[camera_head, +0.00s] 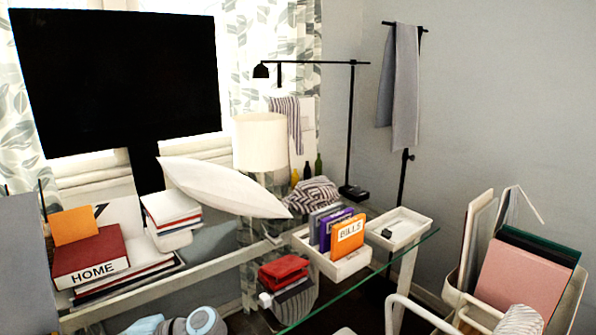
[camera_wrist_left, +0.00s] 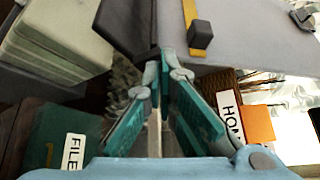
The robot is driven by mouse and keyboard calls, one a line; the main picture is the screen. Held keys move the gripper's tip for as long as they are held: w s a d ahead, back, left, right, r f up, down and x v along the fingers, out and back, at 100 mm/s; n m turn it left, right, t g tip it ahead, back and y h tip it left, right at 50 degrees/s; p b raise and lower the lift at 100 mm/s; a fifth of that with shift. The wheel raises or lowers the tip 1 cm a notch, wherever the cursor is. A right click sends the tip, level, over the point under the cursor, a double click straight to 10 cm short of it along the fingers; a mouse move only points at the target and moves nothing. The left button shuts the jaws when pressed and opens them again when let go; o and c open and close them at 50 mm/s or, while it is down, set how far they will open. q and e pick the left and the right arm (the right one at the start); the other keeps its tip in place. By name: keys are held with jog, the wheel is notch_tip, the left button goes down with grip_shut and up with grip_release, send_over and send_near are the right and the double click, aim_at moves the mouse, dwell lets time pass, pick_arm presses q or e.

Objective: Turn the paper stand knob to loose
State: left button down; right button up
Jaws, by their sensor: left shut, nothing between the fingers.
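In the head view a slim black upright stand (camera_head: 403,180) is by the right wall, with a grey cloth (camera_head: 405,90) hung over its top bar. A small dark knob (camera_head: 410,156) sticks out from its pole; I cannot tell its setting or whether this is the paper stand. In the left wrist view my left gripper (camera_wrist_left: 164,62) is shut and empty, its teal fingers meeting close to a dark object (camera_wrist_left: 125,25). A small dark block (camera_wrist_left: 200,33) on a yellow strip lies just beyond the fingertips. My right gripper is not in view.
A glass-topped table (camera_head: 400,250) carries a white tray (camera_head: 341,271) with a BILLS folder. A HOME book (camera_head: 92,260) and other books are at left. A black screen (camera_head: 115,80) and lamp (camera_head: 261,143) stand behind. A folder bin (camera_head: 457,297) is at right.

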pick_arm(q)
jog(key=shift+w+a+f, duration=0.1)
jog(key=shift+f, duration=0.05)
dwell(0.8)
jog(key=shift+p, duration=0.45)
jog(key=shift+f+p, duration=0.15)
jog(key=shift+p, duration=1.1)
